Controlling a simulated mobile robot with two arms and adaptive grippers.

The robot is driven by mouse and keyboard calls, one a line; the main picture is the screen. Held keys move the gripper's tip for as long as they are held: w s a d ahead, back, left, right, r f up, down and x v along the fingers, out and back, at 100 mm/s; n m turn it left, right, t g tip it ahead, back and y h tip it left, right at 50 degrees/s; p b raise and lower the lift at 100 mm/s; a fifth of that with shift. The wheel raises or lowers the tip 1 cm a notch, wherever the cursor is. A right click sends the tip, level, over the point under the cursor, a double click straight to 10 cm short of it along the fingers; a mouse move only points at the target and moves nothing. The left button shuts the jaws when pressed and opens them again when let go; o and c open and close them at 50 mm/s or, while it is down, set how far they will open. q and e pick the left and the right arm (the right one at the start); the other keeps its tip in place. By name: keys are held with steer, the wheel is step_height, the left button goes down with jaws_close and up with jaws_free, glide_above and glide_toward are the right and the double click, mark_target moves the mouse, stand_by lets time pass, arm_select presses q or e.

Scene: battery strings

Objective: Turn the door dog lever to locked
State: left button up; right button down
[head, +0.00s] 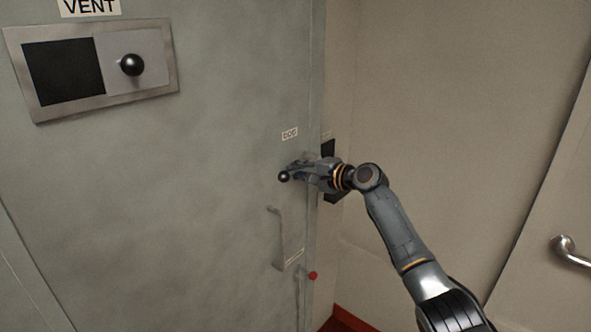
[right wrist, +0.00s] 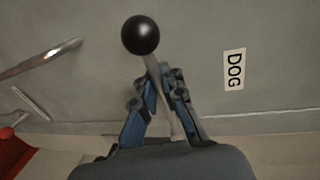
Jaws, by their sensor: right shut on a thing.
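The door dog lever is a thin metal bar with a black ball at its end. In the head view its ball (head: 284,176) shows just left of my right gripper (head: 300,170), below the "DOG" label (head: 290,134) near the door's right edge. In the right wrist view the lever (right wrist: 152,68) runs between the fingers of my right gripper (right wrist: 163,78), its ball beyond the fingertips. The right gripper is shut on the lever. The fingers and wrist hide its pivot end in the head view. My left gripper is not in view.
The grey-green door (head: 200,220) fills the left, with a VENT slide panel (head: 100,66) at upper left. A door handle (head: 288,240) is below the lever, near a red knob (head: 313,275). A metal rail (head: 568,252) is on the right wall.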

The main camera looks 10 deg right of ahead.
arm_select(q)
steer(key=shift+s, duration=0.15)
arm_select(e)
steer(key=shift+r, duration=0.2)
steer(key=c, duration=1.5)
jaws_free()
steer(key=shift+d, duration=0.1)
steer(key=shift+o, duration=0.2)
steer(key=shift+s+d+f, duration=0.1)
steer(key=v, duration=1.2)
